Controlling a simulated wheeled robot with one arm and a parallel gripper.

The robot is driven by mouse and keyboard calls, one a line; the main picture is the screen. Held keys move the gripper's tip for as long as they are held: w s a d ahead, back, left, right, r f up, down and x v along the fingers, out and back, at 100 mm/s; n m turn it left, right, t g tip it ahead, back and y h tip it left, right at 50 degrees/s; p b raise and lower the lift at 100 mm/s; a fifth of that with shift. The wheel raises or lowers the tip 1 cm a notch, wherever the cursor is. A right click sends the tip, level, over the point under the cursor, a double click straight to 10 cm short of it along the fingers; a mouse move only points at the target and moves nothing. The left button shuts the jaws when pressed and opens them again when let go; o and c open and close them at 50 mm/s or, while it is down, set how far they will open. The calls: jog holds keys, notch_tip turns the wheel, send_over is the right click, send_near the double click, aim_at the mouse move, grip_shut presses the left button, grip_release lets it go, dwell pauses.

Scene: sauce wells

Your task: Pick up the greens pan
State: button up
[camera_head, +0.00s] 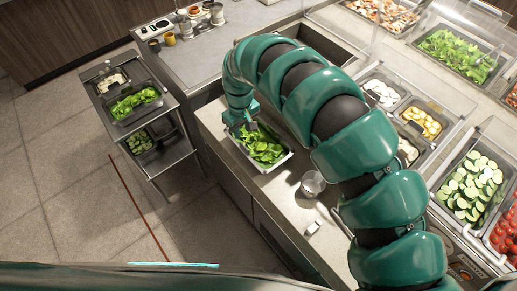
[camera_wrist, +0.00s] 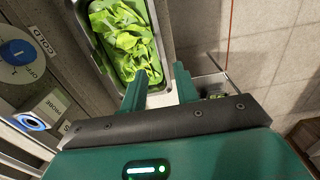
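The greens pan (camera_head: 287,160) is a light metal pan of leafy greens on the counter, below the curve of my arm. It also shows in the wrist view (camera_wrist: 166,45), at the top centre. My gripper (camera_head: 249,126) is over the pan's far end, partly hidden by my wrist. In the wrist view my gripper (camera_wrist: 160,70) has its two green fingers apart, with the pan's rim near the corner showing between them. I cannot tell whether either finger touches the rim.
A cart (camera_head: 176,106) at left carries pans with more greens and cucumbers. A clear cup (camera_head: 312,184) and a small white object (camera_head: 312,228) stand on the counter near the pan. Food wells with cucumber slices (camera_head: 470,186) and tomatoes line the right. Floor is open between cart and counter.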

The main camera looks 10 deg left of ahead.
aim_at(244, 147)
jog(key=shift+f+b, duration=2.05)
jog(key=shift+f, duration=0.65)
notch_tip(244, 147, down, 2)
jog(key=shift+f+b, duration=0.1)
jog(key=shift+b, duration=0.5)
jog(key=shift+w+a+f+p, duration=0.1)
jog(key=shift+w+f+p, duration=0.15)
jog(key=shift+f+p, duration=0.35)
jog(key=shift+w+a+f+p, duration=0.1)
jog(key=shift+w+f+p, duration=0.15)
jog(key=shift+f+p, duration=0.35)
jog(key=shift+w+f+p, duration=0.1)
jog(key=shift+f+p, duration=0.5)
jog(key=shift+f, duration=0.8)
jog(key=shift+c, duration=0.4)
grip_shut()
